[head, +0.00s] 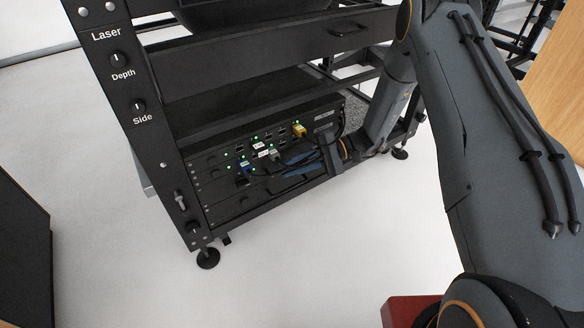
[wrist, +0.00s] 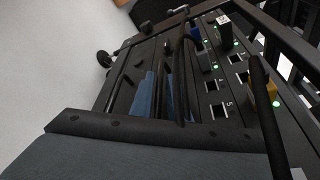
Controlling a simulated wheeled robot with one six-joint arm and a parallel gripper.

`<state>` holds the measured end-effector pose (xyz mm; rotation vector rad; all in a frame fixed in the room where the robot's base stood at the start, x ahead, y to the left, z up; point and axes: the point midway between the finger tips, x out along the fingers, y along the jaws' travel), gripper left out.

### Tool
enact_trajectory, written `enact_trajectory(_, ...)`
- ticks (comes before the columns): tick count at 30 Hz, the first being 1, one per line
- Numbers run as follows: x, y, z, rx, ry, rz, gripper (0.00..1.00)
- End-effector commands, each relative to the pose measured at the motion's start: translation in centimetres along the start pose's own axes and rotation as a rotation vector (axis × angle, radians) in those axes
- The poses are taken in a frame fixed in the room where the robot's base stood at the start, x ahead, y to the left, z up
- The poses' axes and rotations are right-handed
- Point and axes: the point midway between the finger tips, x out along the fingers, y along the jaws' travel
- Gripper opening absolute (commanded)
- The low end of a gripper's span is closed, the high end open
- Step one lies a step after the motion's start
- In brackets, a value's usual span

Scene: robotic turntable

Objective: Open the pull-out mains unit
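The mains unit appears to be the plain black panel (head: 232,208) low in the rack, below the row of lit ports; it looks flush with the rack front. It also seems to show as the dark panel (wrist: 125,85) in the wrist view, with a slim dark bar on it. My gripper (head: 296,172) is at the lower right of the rack front. In the wrist view its two blue-grey fingers (wrist: 161,96) stand apart, pointing at the panels. Dark cables cross near the fingers; I see no clear grip on anything. Contact with the panel cannot be told.
A port panel (head: 258,150) with green lights and plugged cables sits just above; a yellow plug (head: 299,130) is at its right. Black cables hang in front, close to my gripper. A rack foot (head: 208,258) stands on the floor. The pale floor in front is clear.

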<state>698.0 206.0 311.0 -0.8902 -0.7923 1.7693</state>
Motion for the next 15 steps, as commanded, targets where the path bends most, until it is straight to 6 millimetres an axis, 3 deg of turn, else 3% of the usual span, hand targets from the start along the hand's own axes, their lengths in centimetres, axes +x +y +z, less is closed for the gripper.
enact_trajectory(1, -0.01, 0.0, 0.0, 0.0, 0.0, 0.0, 0.12)
enact_trajectory(3, -0.01, 0.0, 0.0, 0.0, 0.0, 0.0, 0.0)
enact_trajectory(15, -0.04, -0.04, 0.0, 0.0, 0.0, -0.001, 0.0)
